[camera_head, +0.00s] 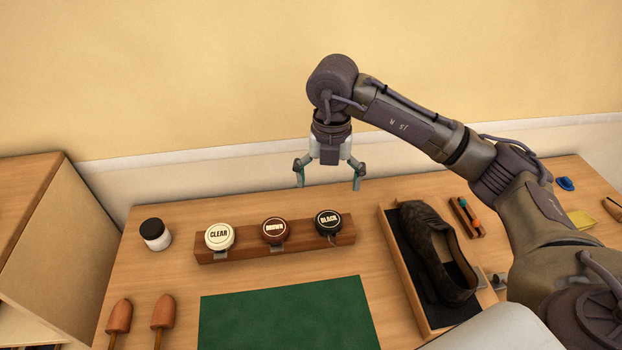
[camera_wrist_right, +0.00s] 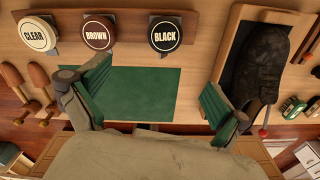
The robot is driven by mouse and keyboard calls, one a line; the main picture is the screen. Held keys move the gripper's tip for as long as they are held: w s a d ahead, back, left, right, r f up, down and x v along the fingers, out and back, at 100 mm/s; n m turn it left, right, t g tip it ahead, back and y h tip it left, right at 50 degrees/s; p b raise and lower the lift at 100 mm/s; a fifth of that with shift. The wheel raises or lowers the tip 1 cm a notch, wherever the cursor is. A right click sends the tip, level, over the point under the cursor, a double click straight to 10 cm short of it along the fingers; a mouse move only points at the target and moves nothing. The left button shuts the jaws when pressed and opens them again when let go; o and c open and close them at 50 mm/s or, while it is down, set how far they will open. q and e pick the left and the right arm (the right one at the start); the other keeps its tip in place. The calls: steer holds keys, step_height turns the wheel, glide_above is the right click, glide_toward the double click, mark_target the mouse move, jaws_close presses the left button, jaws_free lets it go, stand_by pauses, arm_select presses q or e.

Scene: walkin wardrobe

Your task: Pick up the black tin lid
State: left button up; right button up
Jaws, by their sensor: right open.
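The black tin lid (camera_head: 328,218) is a round black disc with a pale ring and the word BLACK. It sits at the right end of a wooden rack (camera_head: 345,238), beside the BROWN lid (camera_head: 274,229) and the CLEAR lid (camera_head: 219,236). My right gripper (camera_head: 328,182) is open and empty, pointing down above and behind the rack, apart from the lid. In the right wrist view the black lid (camera_wrist_right: 165,36) shows at the top, beyond the spread fingers (camera_wrist_right: 150,98). My left gripper is not in view.
A green mat (camera_head: 285,315) lies in front. A tray (camera_head: 402,265) with a dark shoe (camera_head: 437,250) stands to the right. Two wooden-headed tools (camera_head: 163,312) lie at the front left. A wall (camera_head: 200,90) rises behind.

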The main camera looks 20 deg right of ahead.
steer(key=d, duration=0.1)
steer(key=p, duration=0.1)
glide_above(329, 219)
steer(key=shift+h, duration=0.3)
steer(key=f, duration=0.7)
steer(key=shift+s, duration=0.3)
steer(key=f, duration=0.1)
steer(key=f+p, duration=0.1)
steer(key=f, duration=0.1)
steer(key=f+p, duration=0.1)
steer(key=shift+w+f, duration=0.3)
steer(key=shift+f, duration=0.5)
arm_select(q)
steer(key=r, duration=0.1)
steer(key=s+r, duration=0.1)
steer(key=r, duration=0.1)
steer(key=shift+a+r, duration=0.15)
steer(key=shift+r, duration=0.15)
arm_select(e)
steer(key=c, duration=0.9)
